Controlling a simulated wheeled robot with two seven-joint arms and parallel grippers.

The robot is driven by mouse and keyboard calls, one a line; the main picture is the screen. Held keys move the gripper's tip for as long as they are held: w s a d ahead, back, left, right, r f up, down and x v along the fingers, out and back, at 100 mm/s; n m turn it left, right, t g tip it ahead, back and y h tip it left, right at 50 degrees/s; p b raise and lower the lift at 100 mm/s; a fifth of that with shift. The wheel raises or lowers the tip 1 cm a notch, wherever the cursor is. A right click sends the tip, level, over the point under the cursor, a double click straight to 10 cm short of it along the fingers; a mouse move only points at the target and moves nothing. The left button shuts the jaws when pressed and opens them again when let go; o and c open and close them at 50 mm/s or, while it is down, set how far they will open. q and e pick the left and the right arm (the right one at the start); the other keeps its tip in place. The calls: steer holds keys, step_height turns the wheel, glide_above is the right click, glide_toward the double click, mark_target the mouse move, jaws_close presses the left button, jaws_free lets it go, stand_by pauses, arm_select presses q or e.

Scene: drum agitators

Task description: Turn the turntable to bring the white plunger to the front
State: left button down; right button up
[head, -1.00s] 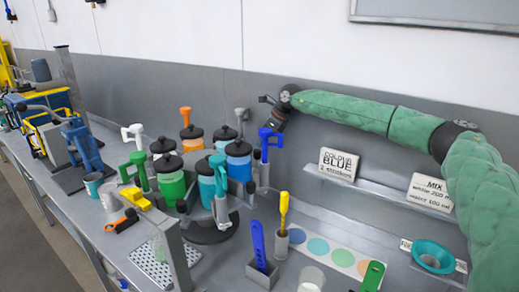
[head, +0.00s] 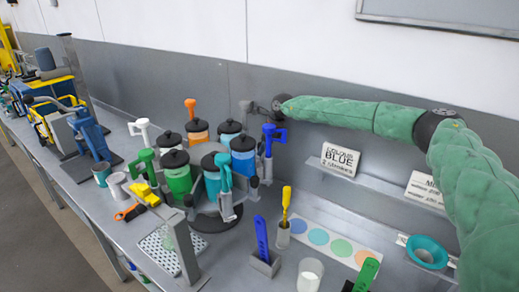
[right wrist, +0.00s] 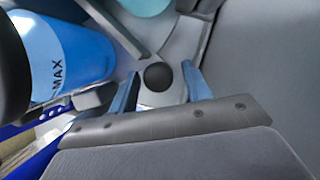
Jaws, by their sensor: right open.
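The turntable (head: 212,222) carries several black-lidded paint canisters, each with a coloured plunger. The white plunger (head: 141,128) stands at the back left of the ring, away from the front. The teal plunger (head: 224,175) is at the front right, the green plunger (head: 146,163) at the left, the orange plunger (head: 190,106) at the back and the blue plunger (head: 270,134) at the right. My right gripper (right wrist: 160,88) is open, its two blue fingers either side of a black ball knob (right wrist: 158,76). Contact is unclear. In the head view its fingers are hidden behind the plungers.
A blue canister marked MAX (right wrist: 75,55) is close beside the right gripper. The grey wall is near behind my arm. A cup with a yellow tool (head: 283,232), a blue-handled tool (head: 262,242) and a clear beaker (head: 310,275) stand in front at right.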

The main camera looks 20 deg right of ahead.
steer(key=p+x, duration=0.1)
steer(key=x, duration=0.1)
steer(key=shift+w+a+f, duration=0.1)
steer(key=shift+a+f, duration=0.1)
steer(key=shift+f, duration=0.15)
steer(key=shift+f+p, duration=0.3)
steer(key=shift+f, duration=0.15)
